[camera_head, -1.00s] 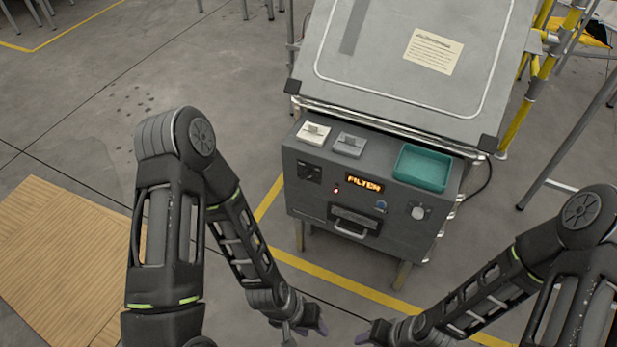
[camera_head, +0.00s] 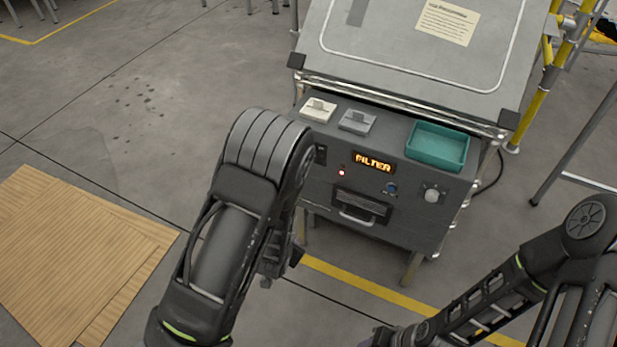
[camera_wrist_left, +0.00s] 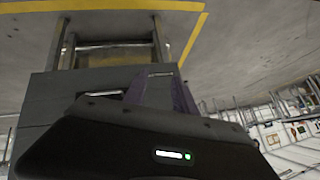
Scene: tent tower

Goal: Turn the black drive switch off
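The grey control box (camera_head: 400,225) stands below a sloped grey lid. The black drive switch (camera_head: 320,156) appears to be the black plate at the upper left of its front, mostly hidden behind my left arm. My left gripper is low in front of the box's left side in the head view, mostly covered by my arm. In the left wrist view its purple fingers (camera_wrist_left: 160,92) are apart with nothing visible between them, and the grey box (camera_wrist_left: 50,95) is close by. My right gripper (camera_head: 378,338) is at the bottom edge, its fingers barely visible.
Yellow scaffold poles (camera_head: 533,110) stand right.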

